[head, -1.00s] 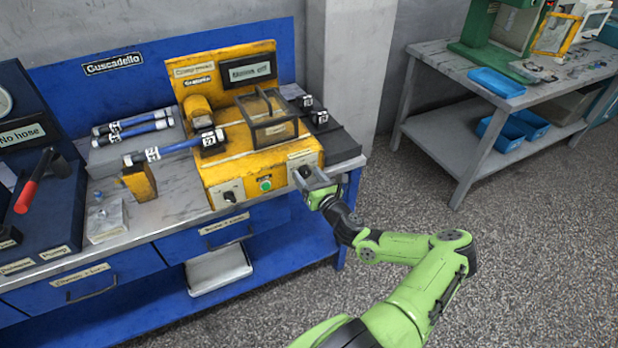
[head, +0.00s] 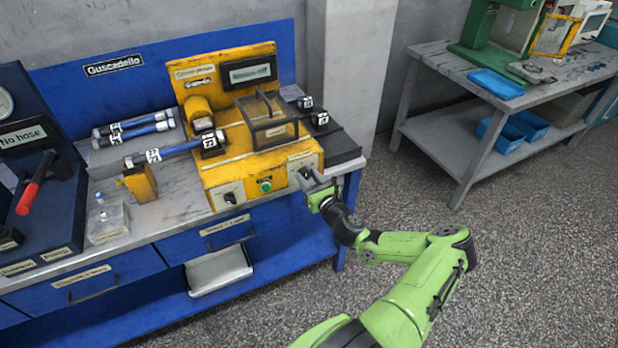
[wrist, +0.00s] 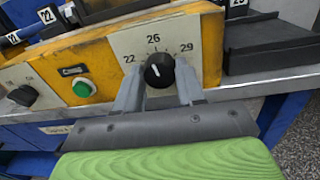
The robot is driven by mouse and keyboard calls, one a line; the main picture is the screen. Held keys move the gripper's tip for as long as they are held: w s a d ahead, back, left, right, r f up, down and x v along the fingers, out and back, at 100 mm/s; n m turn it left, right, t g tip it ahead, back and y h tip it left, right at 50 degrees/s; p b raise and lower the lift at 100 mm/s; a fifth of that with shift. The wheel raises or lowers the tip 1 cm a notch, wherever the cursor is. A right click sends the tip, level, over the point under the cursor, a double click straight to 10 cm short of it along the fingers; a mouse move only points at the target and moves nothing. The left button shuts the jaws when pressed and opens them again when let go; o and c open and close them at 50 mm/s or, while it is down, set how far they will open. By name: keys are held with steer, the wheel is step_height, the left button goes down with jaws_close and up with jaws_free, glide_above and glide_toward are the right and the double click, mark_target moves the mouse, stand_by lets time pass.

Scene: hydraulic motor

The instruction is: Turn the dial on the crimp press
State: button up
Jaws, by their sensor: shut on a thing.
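The yellow crimp press (head: 240,170) stands on the workbench. Its dial is a round black knob (wrist: 159,70) on a pale plate marked 22, 26 and 29 in the wrist view. The white pointer line on the knob points up, close to 26. My gripper (wrist: 159,88) has one finger on each side of the knob and is shut on it. In the head view my gripper (head: 311,183) is at the right end of the press front and hides the dial.
A green button (wrist: 84,88) and a second black switch (wrist: 22,95) sit left of the dial. A dark block (wrist: 268,45) stands to its right. The bench's front edge (wrist: 240,90) runs just below the press.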

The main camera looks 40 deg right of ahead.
steer(key=n, duration=0.5)
steer(key=shift+a+g+p, duration=0.1)
steer(key=shift+g+p, duration=0.2)
steer(key=shift+p, duration=0.1)
steer(key=n, duration=0.4)
steer(key=shift+n+h, duration=0.3)
steer(key=shift+n, duration=0.1)
steer(key=o, duration=1)
steer(key=shift+o, duration=0.2)
steer(key=v, duration=1.5)
steer(key=shift+s+p, duration=0.3)
steer(key=shift+a+r, duration=0.1)
steer(key=shift+r, duration=0.05)
